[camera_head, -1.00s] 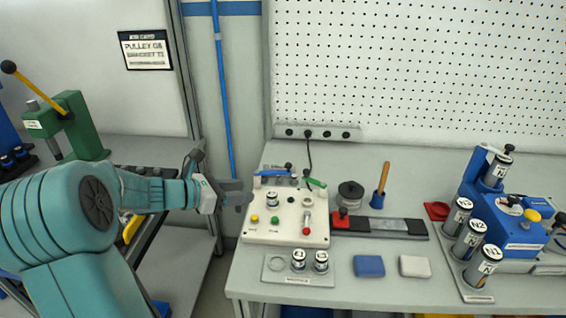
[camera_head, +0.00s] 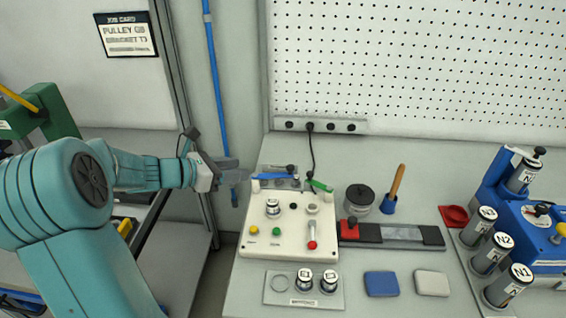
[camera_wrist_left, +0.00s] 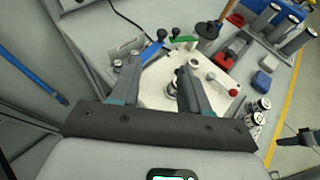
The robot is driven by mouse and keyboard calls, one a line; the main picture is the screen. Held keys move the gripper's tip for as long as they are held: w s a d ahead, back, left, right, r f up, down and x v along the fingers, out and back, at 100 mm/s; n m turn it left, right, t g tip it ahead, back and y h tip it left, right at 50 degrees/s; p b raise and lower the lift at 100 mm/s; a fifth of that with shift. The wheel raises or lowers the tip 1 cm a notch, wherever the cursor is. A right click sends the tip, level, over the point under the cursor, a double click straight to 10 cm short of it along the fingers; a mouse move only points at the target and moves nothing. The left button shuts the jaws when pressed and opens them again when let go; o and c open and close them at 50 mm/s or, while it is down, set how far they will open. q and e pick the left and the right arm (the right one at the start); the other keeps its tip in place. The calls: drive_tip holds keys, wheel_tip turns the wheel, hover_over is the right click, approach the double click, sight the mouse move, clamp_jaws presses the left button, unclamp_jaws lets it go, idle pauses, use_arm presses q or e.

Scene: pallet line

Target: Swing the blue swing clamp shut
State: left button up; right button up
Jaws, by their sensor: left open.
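The blue swing clamp (camera_head: 273,176) is a blue bar at the back left edge of the white fixture plate (camera_head: 262,222). It also shows in the left wrist view (camera_wrist_left: 152,53), beyond the fingers. A green clamp lever (camera_head: 320,185) sits to its right. My left gripper (camera_head: 234,173) is open and empty, just left of the blue clamp in the head view. In the wrist view its two fingers (camera_wrist_left: 158,78) are spread wide, with the plate showing between them. Contact with the clamp cannot be told.
The plate carries a cylinder, buttons and a red-knobbed lever (camera_head: 312,244). A tray with two labelled cylinders (camera_head: 304,298) lies in front. A dark pot (camera_head: 359,198) and a red-ended rail (camera_head: 400,234) stand to the right. A blue pipe (camera_head: 217,80) runs behind my left gripper.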

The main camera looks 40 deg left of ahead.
sight(290, 166)
use_arm(q)
drive_tip(key=x, duration=1)
drive_tip(key=p+x, duration=0.1)
drive_tip(key=x, duration=0.4)
drive_tip(key=shift+w+d, duration=0.2)
drive_tip(key=shift+d, duration=0.1)
drive_tip(key=shift+w+d, duration=0.15)
drive_tip(key=shift+w, duration=0.1)
drive_tip(key=shift+f, duration=0.1)
clamp_jaws()
